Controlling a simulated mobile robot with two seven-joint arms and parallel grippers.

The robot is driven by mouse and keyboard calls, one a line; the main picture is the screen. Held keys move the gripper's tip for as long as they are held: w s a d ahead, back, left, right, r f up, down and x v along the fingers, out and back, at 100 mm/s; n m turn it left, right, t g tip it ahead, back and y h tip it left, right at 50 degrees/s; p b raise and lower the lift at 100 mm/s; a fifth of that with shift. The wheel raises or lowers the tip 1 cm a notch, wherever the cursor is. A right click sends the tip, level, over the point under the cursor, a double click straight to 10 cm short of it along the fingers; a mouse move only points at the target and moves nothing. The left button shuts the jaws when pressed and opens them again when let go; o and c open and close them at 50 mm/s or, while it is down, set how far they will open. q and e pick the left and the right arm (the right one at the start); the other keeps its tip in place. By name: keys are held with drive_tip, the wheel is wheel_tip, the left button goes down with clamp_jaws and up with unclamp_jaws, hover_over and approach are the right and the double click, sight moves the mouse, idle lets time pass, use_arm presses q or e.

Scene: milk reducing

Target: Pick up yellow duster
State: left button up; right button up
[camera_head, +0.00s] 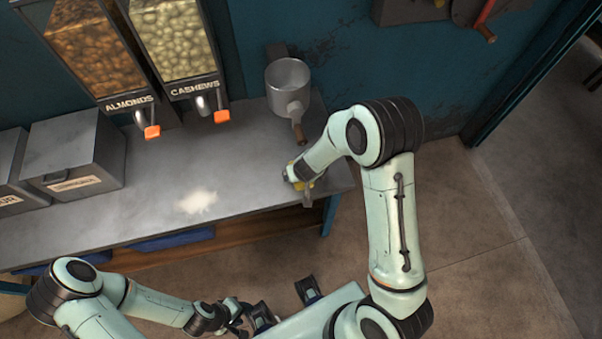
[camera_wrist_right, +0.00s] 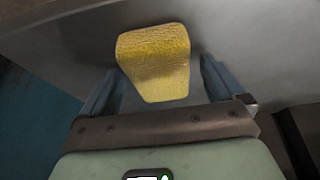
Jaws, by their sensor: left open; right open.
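The yellow duster (camera_wrist_right: 155,60) lies on the grey counter and sits between the two fingers of my right gripper (camera_wrist_right: 160,82) in the right wrist view. The fingers are open, with a gap on each side of it. In the head view only small bits of the duster (camera_head: 299,184) show beside my right gripper (camera_head: 302,186), at the counter's right end. My right wrist hides most of it. My left gripper (camera_head: 251,316) is open and empty, low in the head view, away from the counter.
Grey bins (camera_head: 75,155) and nut dispensers (camera_head: 160,45) line the back left. The counter's front middle is otherwise clear.

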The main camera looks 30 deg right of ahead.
drive_tip(key=c, duration=1.2)
drive_tip(key=shift+o, duration=0.2)
drive_tip(key=shift+r, duration=0.1)
